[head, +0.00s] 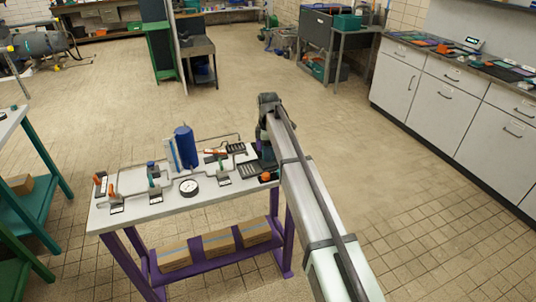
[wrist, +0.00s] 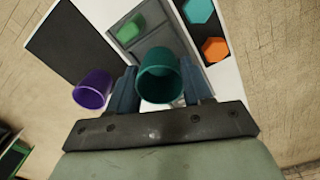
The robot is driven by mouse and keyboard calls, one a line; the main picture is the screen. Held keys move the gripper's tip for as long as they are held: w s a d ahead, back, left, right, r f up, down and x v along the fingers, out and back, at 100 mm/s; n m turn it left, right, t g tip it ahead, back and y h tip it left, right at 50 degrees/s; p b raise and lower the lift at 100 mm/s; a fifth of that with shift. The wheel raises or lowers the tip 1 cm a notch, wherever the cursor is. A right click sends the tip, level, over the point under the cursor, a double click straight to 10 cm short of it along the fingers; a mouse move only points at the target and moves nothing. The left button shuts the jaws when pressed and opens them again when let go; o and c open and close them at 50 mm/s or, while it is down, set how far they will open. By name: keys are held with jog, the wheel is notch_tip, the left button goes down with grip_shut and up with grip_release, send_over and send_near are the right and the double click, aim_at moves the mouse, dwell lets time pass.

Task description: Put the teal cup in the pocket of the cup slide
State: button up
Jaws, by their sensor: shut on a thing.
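In the wrist view my gripper (wrist: 161,88) is shut on the teal cup (wrist: 160,75), with one blue-grey finger on each side. The cup's open mouth faces the camera. A grey fixture with a raised rim, which looks like the cup slide (wrist: 172,37), lies beyond the cup and bears a green block (wrist: 130,27). The held cup hides part of the fixture, so I cannot tell whether its base touches anything. In the head view my arm hides most of my gripper and the cup, at the right end of the white-topped bench (head: 150,209).
A purple cup (wrist: 92,90) stands left of my gripper, close to a dark panel (wrist: 80,42). A teal hexagonal piece (wrist: 199,10) and an orange one (wrist: 215,49) lie on a dark strip at right. A blue cylinder (head: 185,147), pipes and a gauge (head: 189,187) occupy the bench's middle.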

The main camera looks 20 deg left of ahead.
jog(key=shift+f, duration=0.9)
jog(key=shift+f, duration=0.1)
jog(key=o, duration=1)
notch_tip(320, 180, up, 12)
jog(key=shift+r, duration=0.1)
